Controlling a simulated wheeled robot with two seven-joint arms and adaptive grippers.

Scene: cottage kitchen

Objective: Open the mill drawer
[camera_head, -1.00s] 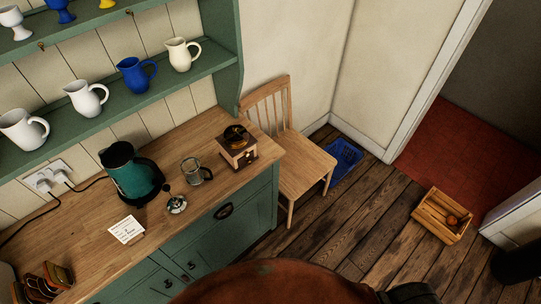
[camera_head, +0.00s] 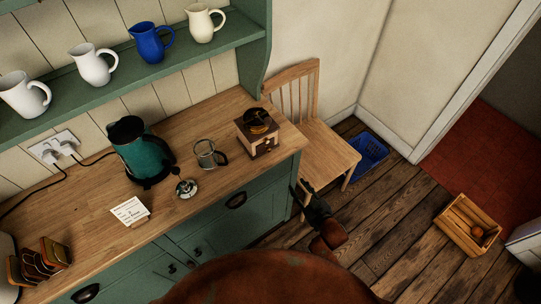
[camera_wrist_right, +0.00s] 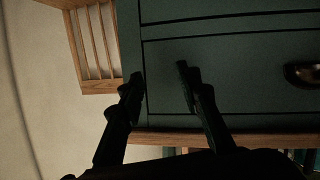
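The coffee mill (camera_head: 259,141), a wooden box with a dark top, stands on the right end of the worktop in the head view. Its small drawer with a knob (camera_head: 268,147) is on the front face and looks shut. My right gripper (camera_head: 304,190) is beyond the worktop's right front corner, lower than the mill and apart from it. In the right wrist view the gripper (camera_wrist_right: 160,72) shows two spread fingers with nothing between them, in front of the green cabinet. The mill is not visible in that view. My left gripper is not in view.
The worktop (camera_head: 95,208) holds a glass mug (camera_head: 208,155), a metal lid-like piece (camera_head: 186,188), a teal kettle (camera_head: 138,153) and a card (camera_head: 130,211). A chair (camera_head: 325,150) stands right of the cabinet (camera_head: 220,235). A blue crate (camera_head: 368,154) and wooden crate (camera_head: 467,225) are on the floor.

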